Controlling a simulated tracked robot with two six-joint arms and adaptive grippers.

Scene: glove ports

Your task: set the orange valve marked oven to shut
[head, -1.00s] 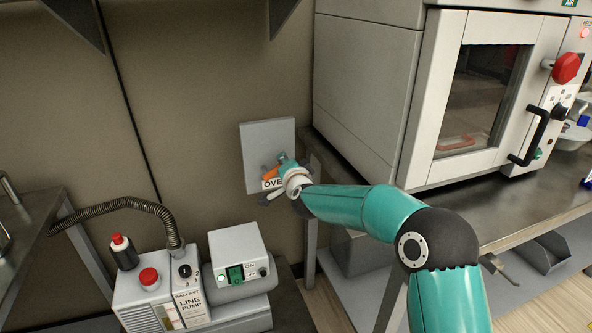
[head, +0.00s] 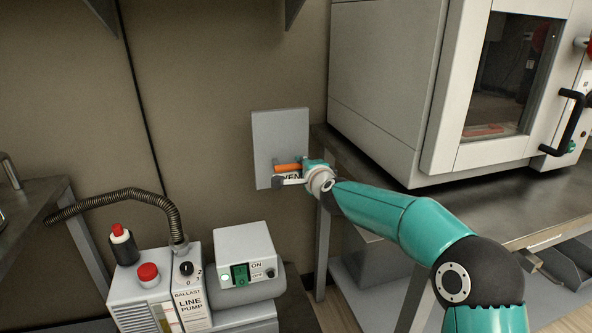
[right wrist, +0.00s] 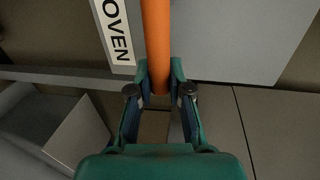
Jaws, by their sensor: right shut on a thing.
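The orange valve handle (head: 287,167) stands out in front of a grey wall plate (head: 265,128), above a white label reading OVEN (head: 293,176) that is partly covered by my arm. In the head view the handle lies about level. My right gripper (head: 302,165) is at the handle's right end. In the right wrist view the right gripper (right wrist: 160,88) has its two fingers on either side of the end of the orange handle (right wrist: 156,40) and is shut on it. The OVEN label (right wrist: 114,30) is beside it. The valve body is mostly hidden. My left gripper is out of view.
A large white oven (head: 385,80) stands on a metal bench (head: 500,205) right of the plate. Below left are a line pump (head: 190,300) with a ribbed hose (head: 130,203) and a switch box (head: 243,255). A metal table (head: 30,225) is at left.

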